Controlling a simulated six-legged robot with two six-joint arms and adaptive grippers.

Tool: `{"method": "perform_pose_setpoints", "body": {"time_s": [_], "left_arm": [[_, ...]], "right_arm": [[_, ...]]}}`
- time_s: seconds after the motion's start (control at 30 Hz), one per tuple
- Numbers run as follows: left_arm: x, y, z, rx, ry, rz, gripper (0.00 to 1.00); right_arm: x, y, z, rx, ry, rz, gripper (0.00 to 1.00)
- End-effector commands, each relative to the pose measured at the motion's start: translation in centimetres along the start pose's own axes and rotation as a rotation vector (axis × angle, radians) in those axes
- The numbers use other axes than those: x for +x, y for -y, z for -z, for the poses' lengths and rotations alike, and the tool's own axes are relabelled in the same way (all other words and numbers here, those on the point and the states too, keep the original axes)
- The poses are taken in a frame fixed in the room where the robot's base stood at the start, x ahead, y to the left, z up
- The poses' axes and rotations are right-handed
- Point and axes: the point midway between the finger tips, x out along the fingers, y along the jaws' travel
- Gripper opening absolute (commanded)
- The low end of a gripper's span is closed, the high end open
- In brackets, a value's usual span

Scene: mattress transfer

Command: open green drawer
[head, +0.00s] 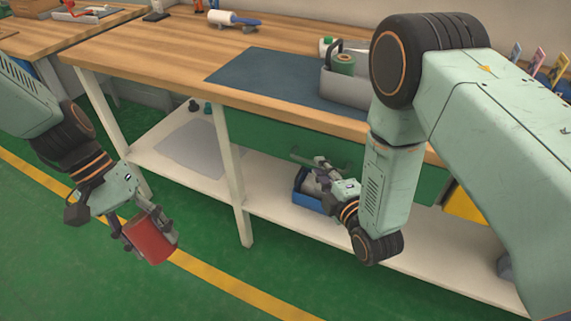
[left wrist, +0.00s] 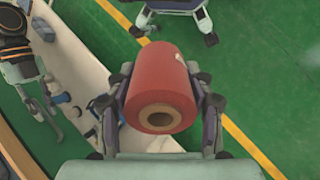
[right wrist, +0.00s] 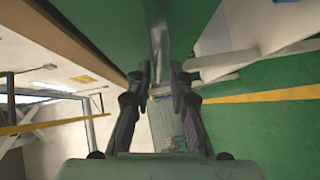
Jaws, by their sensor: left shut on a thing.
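The green drawer (head: 265,135) is under the workbench top, and its front looks flush with the bench. A grey-green bar (head: 303,159), which looks like its handle, stands out from the front. My right gripper (head: 318,170) is at this bar. In the right wrist view the bar (right wrist: 159,35) runs between the parted fingers of my right gripper (right wrist: 161,75), with a gap beside it; contact cannot be told. My left gripper (head: 150,232) is shut on a red roll (head: 150,240), held clear of the bench; the roll (left wrist: 160,85) also shows in the left wrist view.
The wooden bench top (head: 160,60) carries a dark mat (head: 250,75) and a grey bin (head: 345,88). A blue bin (head: 308,195) stands on the white lower shelf (head: 275,190) below my right gripper. A white bench leg (head: 235,180) is nearby. Green floor in front is clear.

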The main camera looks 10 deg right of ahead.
Motion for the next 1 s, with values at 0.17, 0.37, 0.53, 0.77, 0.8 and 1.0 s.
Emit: {"method": "perform_pose_setpoints", "body": {"time_s": [0.17, 0.37, 0.53, 0.77, 0.8, 1.0], "left_arm": [[0.4, 0.2, 0.2, 0.0, 0.0, 0.0, 0.11], [0.5, 0.2, 0.2, 0.0, 0.0, 0.0, 0.11], [0.5, 0.2, 0.2, 0.0, 0.0, 0.0, 0.11], [0.5, 0.2, 0.2, 0.0, 0.0, 0.0, 0.11], [0.5, 0.2, 0.2, 0.0, 0.0, 0.0, 0.11], [0.5, 0.2, 0.2, 0.0, 0.0, 0.0, 0.11]], "right_arm": [[2.2, 0.1, 0.0, -0.001, -0.001, -0.001, 0.2], [3.0, 0.0, 0.0, 0.0, 0.0, 0.001, 0.2], [3.0, 0.0, 0.0, 0.0, 0.0, 0.001, 0.2], [3.0, 0.0, 0.0, 0.0, 0.0, 0.001, 0.05], [3.0, 0.0, 0.0, 0.0, 0.0, 0.001, 0.02], [3.0, 0.0, 0.0, 0.0, 0.0, 0.001, 0.0]]}}
